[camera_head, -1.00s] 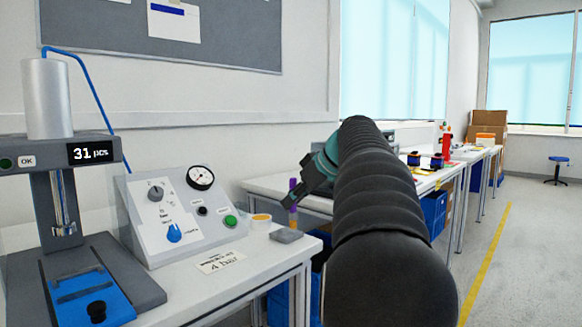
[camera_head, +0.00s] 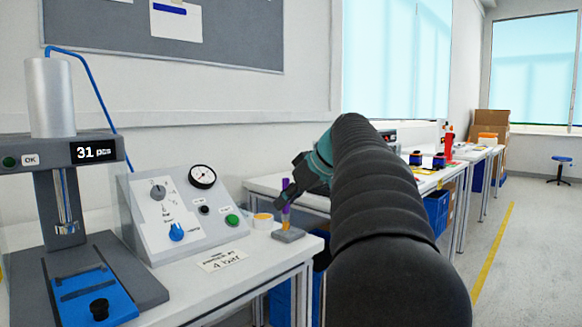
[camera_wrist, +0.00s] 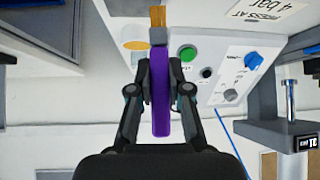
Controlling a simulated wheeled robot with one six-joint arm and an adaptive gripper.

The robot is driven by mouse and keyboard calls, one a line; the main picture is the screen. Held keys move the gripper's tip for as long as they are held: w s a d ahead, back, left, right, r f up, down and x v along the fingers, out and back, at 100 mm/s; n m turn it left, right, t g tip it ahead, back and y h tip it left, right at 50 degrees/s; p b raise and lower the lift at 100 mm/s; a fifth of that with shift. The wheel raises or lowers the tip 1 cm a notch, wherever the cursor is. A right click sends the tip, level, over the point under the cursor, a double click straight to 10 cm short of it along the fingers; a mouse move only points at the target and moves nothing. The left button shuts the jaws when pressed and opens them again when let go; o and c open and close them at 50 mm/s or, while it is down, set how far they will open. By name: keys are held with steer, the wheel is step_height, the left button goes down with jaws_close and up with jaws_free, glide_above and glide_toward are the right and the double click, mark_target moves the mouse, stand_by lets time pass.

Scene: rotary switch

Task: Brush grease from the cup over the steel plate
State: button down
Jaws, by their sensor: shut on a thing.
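My gripper (camera_head: 288,192) is shut on the purple handle of a brush (camera_wrist: 160,95). In the head view the brush (camera_head: 286,197) stands nearly upright with its orange-brown bristles down. The bristle tips are at the small grey steel plate (camera_head: 289,236) on the bench's right end; I cannot tell whether they touch it. The white cup (camera_head: 263,221) with orange-yellow grease stands just left of the plate. In the wrist view the bristles point to the top edge, and the cup's grease (camera_wrist: 133,45) shows left of the brush.
A sloped control panel (camera_head: 182,212) with a blue knob, green button and gauge stands left of the cup. A press (camera_head: 70,210) is at the far left. A paper label (camera_head: 222,260) lies on the bench front. Another bench stands behind my gripper.

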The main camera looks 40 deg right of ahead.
mark_target(286, 178)
steer(key=shift+r+p, duration=2.15)
steer(key=shift+r, duration=1)
